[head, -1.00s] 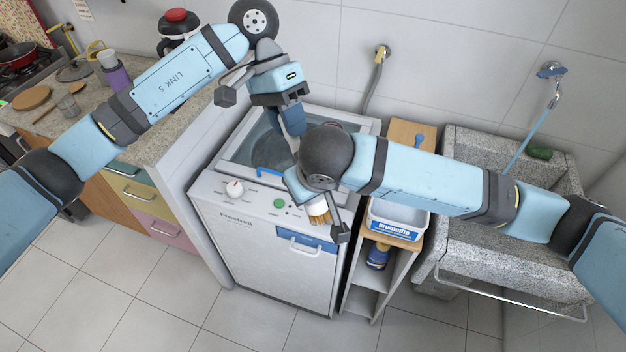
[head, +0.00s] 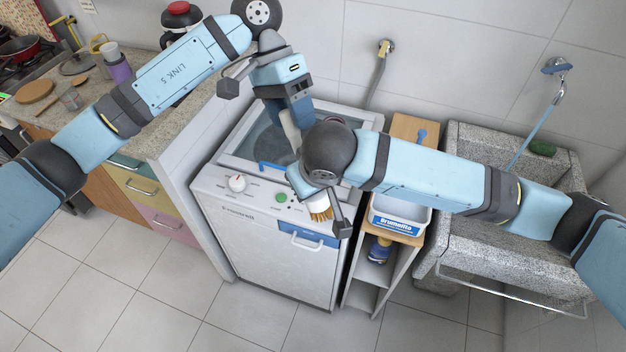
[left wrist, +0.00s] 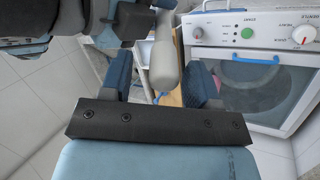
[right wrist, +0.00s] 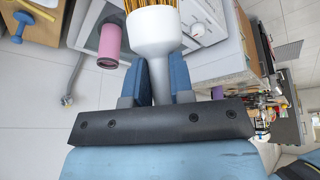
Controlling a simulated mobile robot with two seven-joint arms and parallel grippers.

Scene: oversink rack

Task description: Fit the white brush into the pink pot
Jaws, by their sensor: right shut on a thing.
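The white brush (head: 291,130) is held above the washing machine; its tan bristles (head: 321,212) show below my right wrist. My right gripper (head: 302,180) is shut on it; in the right wrist view the brush's white body (right wrist: 154,32) rises from between the fingers (right wrist: 160,85). My left gripper (head: 291,106) is open near the handle end; in the left wrist view the rounded handle (left wrist: 163,66) shows between its spread fingers (left wrist: 160,88), with gaps on both sides.
The washing machine (head: 268,248) stands below both grippers. A narrow wooden shelf (head: 352,295) with a white-blue tub (head: 397,219) stands to its right, then a stone sink (head: 462,250). A counter (head: 170,128) lies to the left.

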